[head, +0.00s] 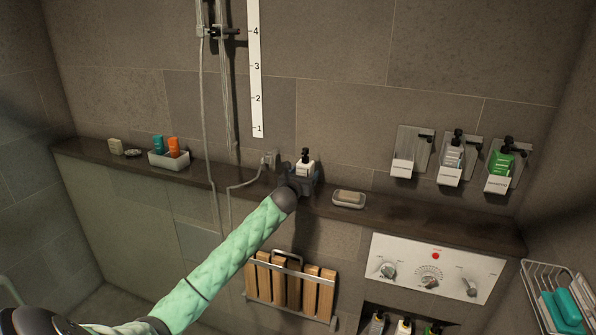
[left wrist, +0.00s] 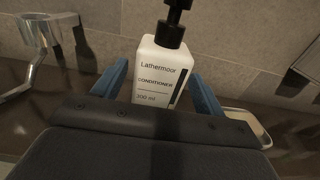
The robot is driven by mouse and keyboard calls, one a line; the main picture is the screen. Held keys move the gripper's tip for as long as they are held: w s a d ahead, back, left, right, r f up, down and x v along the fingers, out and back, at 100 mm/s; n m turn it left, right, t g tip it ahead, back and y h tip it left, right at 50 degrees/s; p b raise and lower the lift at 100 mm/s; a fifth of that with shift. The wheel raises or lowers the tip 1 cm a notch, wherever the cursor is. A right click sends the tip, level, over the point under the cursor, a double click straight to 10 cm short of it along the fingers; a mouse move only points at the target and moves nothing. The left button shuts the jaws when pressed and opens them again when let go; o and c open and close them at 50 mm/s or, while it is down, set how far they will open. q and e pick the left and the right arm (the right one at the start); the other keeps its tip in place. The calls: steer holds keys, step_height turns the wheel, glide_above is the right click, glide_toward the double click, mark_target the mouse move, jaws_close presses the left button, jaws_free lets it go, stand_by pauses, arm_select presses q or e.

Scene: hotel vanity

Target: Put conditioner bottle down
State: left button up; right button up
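The conditioner bottle (head: 305,168) is white with a black pump. It is upright over the dark stone shelf (head: 400,214), left of the soap dish. In the left wrist view the bottle (left wrist: 160,72) faces me, its label reading "Lathermoor CONDITIONER". My left gripper (head: 302,177) is around the bottle. Its blue fingers (left wrist: 158,75) lie on both sides, with a narrow gap at the left and almost none at the right, so it looks slightly open. The gripper hides the bottle's base, so contact with the shelf is not visible. My right gripper is not in view.
A soap dish (head: 349,199) sits close to the right of the bottle. A hose bracket (head: 268,160) is close at the left. Dispenser holders (head: 451,160) hang on the wall at the right. A tray (head: 168,160) stands far left. The shelf's right end is clear.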

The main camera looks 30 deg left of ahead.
mark_target(303, 173)
arm_select(q)
steer(key=shift+r, duration=0.4)
steer(key=shift+s+f, duration=0.2)
steer(key=shift+s, duration=0.15)
steer(key=shift+b+v, duration=0.7)
steer(key=shift+v, duration=0.35)
steer(key=b+v, duration=0.1)
steer(key=v, duration=0.2)
steer(key=shift+s+d, duration=0.15)
steer(key=shift+s, duration=0.15)
steer(key=shift+s+d+r+b, duration=0.2)
steer(key=shift+s+b, duration=0.15)
steer(key=shift+s, duration=0.15)
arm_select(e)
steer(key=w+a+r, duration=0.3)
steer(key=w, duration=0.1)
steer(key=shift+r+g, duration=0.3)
